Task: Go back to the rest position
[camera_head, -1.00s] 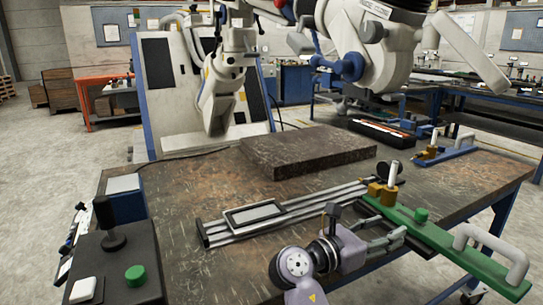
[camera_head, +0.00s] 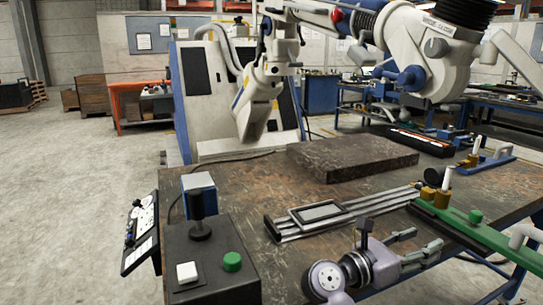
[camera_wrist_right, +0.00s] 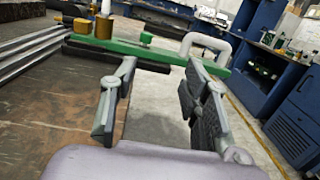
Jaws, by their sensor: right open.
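My right gripper (camera_head: 422,243) reaches over the front of the worktable (camera_head: 240,185), with its two fingers spread apart and nothing between them. In the right wrist view the open fingers (camera_wrist_right: 158,80) point toward the green bar (camera_wrist_right: 165,54), with a gap between fingers and bar. The green bar (camera_head: 475,232) lies along the right front of the table and carries a white handle (camera_head: 524,236). My left gripper is not seen.
A dark slab (camera_head: 350,157) lies at the table's back. A metal rail with a framed plate (camera_head: 318,212) lies mid-table. A control box (camera_head: 210,265) with a joystick stands at the front left. Open floor (camera_head: 80,200) lies to the left.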

